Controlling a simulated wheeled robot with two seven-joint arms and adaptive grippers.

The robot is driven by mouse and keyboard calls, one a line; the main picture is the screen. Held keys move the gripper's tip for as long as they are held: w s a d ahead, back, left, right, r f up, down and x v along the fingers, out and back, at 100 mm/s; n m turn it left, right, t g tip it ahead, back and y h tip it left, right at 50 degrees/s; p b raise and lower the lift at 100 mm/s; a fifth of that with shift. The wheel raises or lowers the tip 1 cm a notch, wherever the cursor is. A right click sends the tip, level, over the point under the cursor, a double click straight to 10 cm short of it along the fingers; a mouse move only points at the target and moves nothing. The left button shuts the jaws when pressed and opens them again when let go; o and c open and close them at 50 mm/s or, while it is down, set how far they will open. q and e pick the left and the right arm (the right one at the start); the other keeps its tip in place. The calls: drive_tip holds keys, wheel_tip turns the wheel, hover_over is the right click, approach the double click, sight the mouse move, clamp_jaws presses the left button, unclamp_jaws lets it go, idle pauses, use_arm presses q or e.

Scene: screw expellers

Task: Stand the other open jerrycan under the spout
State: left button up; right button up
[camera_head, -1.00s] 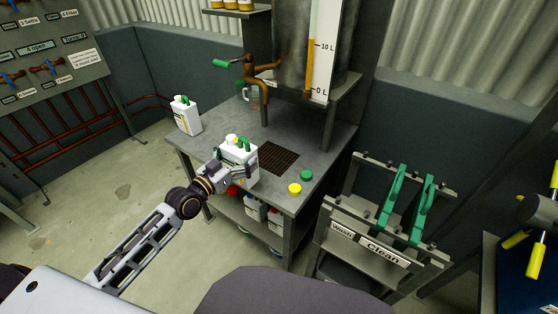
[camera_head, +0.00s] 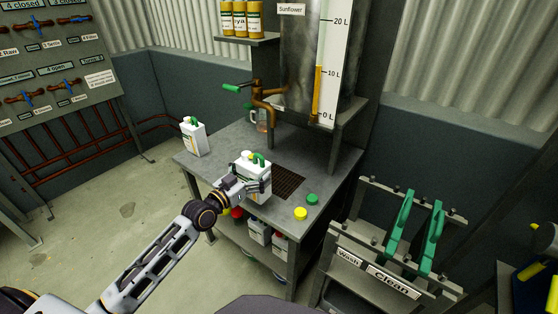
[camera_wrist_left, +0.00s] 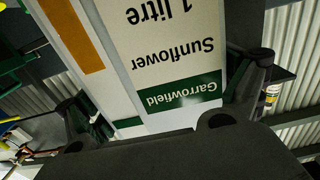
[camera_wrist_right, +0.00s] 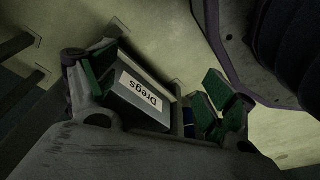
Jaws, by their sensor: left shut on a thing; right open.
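A white jerrycan (camera_head: 256,182) with a green handle is at the bench's front left, beside the dark grate (camera_head: 288,182). My left gripper (camera_head: 252,186) is shut on it; I cannot tell whether its base touches the bench. In the left wrist view its label (camera_wrist_left: 180,60) reads "Garrowfield Sunflower 1 litre", upside down. A second white jerrycan (camera_head: 194,138) stands at the bench's back left corner. The copper spout (camera_head: 268,97) with a green lever is below the tank, above the back of the bench.
A yellow cap (camera_head: 301,213) and a green cap (camera_head: 312,199) lie at the bench's front right. A clear jug (camera_head: 260,118) stands near the spout. A rack (camera_head: 385,245) with green tools stands to the right. The bench between the two jerrycans is clear.

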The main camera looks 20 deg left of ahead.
use_arm(q)
drive_tip(key=b+x, duration=0.1)
drive_tip(key=x, duration=1.3)
use_arm(e)
drive_tip(key=r, duration=0.1)
drive_tip(key=w+r, duration=0.1)
drive_tip(key=a+r, duration=0.1)
drive_tip(key=shift+w+a+r, duration=0.1)
drive_tip(key=shift+w+r, duration=0.05)
drive_tip(key=shift+r, duration=0.15)
drive_tip(key=shift+f, duration=0.1)
use_arm(q)
drive_tip(key=shift+f+b, duration=0.7)
drive_tip(key=shift+f, duration=1)
use_arm(e)
drive_tip(key=shift+w+a+r+g, duration=0.15)
drive_tip(key=shift+a+r, duration=0.15)
drive_tip(key=shift+r, duration=0.65)
drive_tip(key=shift+a+r+g, duration=0.15)
drive_tip(key=shift+a+r, duration=0.1)
drive_tip(key=shift+r, duration=0.7)
